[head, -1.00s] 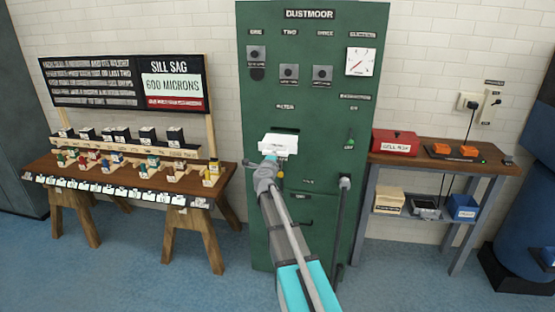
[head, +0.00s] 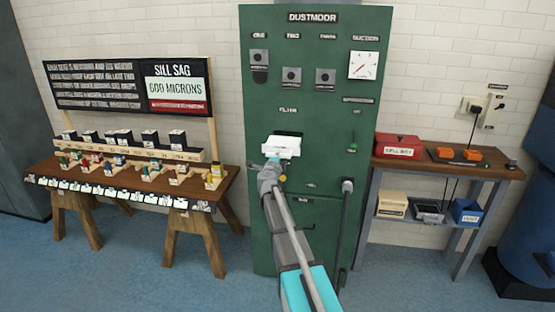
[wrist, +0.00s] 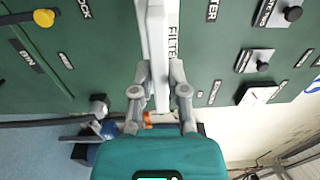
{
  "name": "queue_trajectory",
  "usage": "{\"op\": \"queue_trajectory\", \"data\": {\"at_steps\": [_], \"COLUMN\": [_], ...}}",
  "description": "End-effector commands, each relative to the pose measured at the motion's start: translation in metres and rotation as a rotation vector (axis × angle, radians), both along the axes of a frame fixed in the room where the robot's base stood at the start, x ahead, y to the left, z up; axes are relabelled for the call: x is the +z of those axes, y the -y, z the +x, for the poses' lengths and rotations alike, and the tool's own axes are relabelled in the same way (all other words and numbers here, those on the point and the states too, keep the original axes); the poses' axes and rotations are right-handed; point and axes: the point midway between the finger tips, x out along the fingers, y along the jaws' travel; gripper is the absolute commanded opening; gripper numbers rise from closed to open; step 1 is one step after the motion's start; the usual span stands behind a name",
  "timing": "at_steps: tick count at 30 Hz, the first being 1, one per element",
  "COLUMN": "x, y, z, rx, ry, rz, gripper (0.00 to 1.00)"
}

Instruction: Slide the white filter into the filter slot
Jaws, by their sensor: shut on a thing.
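The white filter (head: 281,148) is a flat white piece in front of the green cabinet, just below the FILTER label (head: 288,110). My gripper (head: 271,165) is shut on its near end. In the wrist view, the filter (wrist: 161,80) is seen nearly edge-on between my gripper's two fingers (wrist: 159,80) and runs up toward the cabinet face, beside the FILTER label. A thin dark band shows above the filter in the head view. The filter slot is mostly hidden behind the filter, so I cannot tell how far the filter is inside it.
The green cabinet (head: 345,150) carries knobs, a dial (head: 363,65) and a grey pipe (head: 347,220) on its lower right. A table with small blocks (head: 130,175) stands left. A bench with a red box (head: 397,145) stands right.

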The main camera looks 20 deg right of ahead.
Motion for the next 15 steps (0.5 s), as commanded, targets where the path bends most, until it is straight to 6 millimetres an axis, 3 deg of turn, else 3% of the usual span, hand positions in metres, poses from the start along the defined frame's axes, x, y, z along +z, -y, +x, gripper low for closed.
{"op": "queue_trajectory", "data": {"at_steps": [15], "x": [0.000], "y": [0.020], "z": [0.030], "rx": [0.000], "ry": [-0.001], "rz": [-0.001], "gripper": [0.00]}}
